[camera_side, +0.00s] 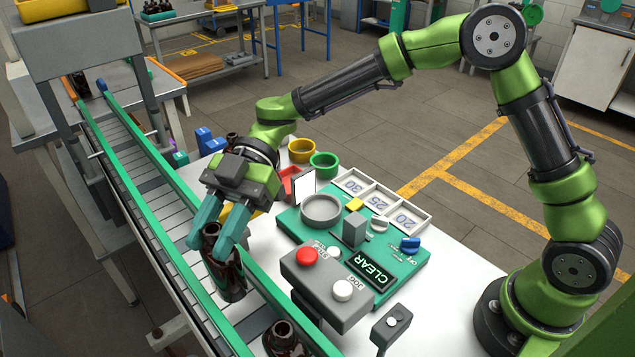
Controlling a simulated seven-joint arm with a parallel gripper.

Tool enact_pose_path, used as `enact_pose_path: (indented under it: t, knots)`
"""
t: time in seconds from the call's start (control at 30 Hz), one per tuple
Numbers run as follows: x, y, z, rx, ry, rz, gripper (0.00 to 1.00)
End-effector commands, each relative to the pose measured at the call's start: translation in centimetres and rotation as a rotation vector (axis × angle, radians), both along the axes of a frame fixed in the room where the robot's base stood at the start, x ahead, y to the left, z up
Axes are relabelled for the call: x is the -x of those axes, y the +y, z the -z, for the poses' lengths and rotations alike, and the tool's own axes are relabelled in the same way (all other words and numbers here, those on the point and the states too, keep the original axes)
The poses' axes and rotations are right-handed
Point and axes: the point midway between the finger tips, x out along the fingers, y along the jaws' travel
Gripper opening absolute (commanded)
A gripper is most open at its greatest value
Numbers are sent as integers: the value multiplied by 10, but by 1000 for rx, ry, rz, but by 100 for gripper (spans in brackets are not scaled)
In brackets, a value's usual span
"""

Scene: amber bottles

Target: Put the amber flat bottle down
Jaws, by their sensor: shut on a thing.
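A dark amber bottle (227,276) is upright or nearly so between the teal fingers of my gripper (209,246), at the left of the side view. My gripper points down and is shut on this bottle near its shoulder. The bottle shows in front of the conveyor's right green rail. I cannot tell whether its base touches the belt or hangs above it. The fingers hide part of its upper body.
Another dark bottle (283,341) stands at the bottom edge, close to the conveyor (150,222). A teal panel (408,272) with a round dish (321,211), a grey button box (325,287) and numbered trays (379,199) lies right of my gripper. Coloured bins (324,164) stand behind.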

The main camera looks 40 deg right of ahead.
Motion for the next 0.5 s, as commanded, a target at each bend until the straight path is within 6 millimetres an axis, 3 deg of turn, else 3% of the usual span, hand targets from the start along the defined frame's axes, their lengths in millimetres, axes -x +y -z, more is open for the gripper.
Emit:
enact_pose_path:
  t: [0.5]
  knots:
    - [0, 0, 56, -1, 1, 4, 0]
